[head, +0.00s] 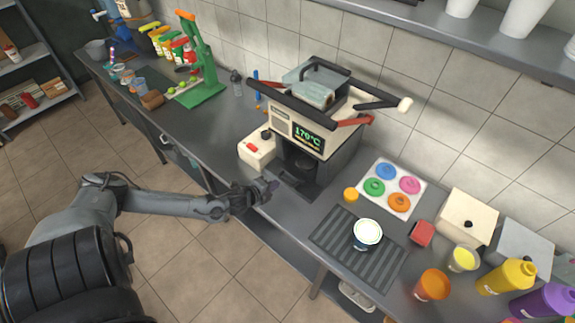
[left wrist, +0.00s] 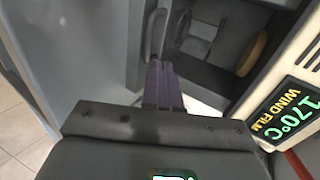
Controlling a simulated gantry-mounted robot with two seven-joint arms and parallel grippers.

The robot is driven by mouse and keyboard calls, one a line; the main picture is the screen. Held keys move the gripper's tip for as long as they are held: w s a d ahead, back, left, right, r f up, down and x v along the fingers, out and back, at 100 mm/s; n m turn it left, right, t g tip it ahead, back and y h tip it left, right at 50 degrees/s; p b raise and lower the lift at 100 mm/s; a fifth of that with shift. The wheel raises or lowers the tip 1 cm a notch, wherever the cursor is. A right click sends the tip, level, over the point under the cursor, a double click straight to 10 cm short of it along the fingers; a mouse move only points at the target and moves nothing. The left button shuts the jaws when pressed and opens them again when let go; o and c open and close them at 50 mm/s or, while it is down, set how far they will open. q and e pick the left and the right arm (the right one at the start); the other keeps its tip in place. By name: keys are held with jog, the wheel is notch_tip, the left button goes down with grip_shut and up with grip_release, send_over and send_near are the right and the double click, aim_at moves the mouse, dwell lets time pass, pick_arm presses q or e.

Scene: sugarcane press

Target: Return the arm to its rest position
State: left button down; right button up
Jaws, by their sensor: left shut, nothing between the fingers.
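My left arm comes in from the left in the head view. Its gripper (head: 268,187) is at the counter's front edge, just in front of the machine with the 170°C display (head: 298,128). The gripper is shut and empty. In the left wrist view its closed fingers (left wrist: 162,85) point at the dark recess of the machine, whose display (left wrist: 290,105) shows at the right. I cannot tell whether the fingertips touch anything. My right gripper is not in view.
The counter (head: 225,125) runs along the tiled wall. A white cup (head: 367,233) is on a ribbed mat (head: 335,250), beside a tray of coloured rings (head: 418,205). The floor (head: 200,265) in front is open.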

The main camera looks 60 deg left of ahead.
pick_arm(q)
jog(key=shift+n, duration=0.5)
jog(key=s+d+f, duration=0.1)
jog(key=d, duration=0.1)
jog(key=s+d+f, duration=0.1)
jog(key=s+f, duration=0.1)
jog(key=shift+s+d+f, duration=0.2)
jog(key=shift+d+f, duration=0.05)
jog(key=shift+d, duration=0.15)
jog(key=s+d+r+n+g+h, duration=0.1)
jog(key=s+d+r+n, duration=0.15)
jog(key=d, duration=0.55)
jog(key=s+d+r+n+g+h, duration=0.1)
jog(key=d+n, duration=0.2)
jog(key=d, duration=0.5)
jog(key=s+d+r+n+g+h, duration=0.1)
jog(key=s+d+n, duration=0.1)
jog(key=d, duration=0.6)
jog(key=s+d+r+n+g, duration=0.2)
jog(key=s+r+n+g, duration=0.3)
jog(key=s+r, duration=0.45)
notch_tip(320, 180, up, 18)
jog(key=w+p, duration=0.1)
jog(key=p, duration=1.6)
jog(key=shift+w+f, duration=0.15)
jog(key=shift+a, duration=0.1)
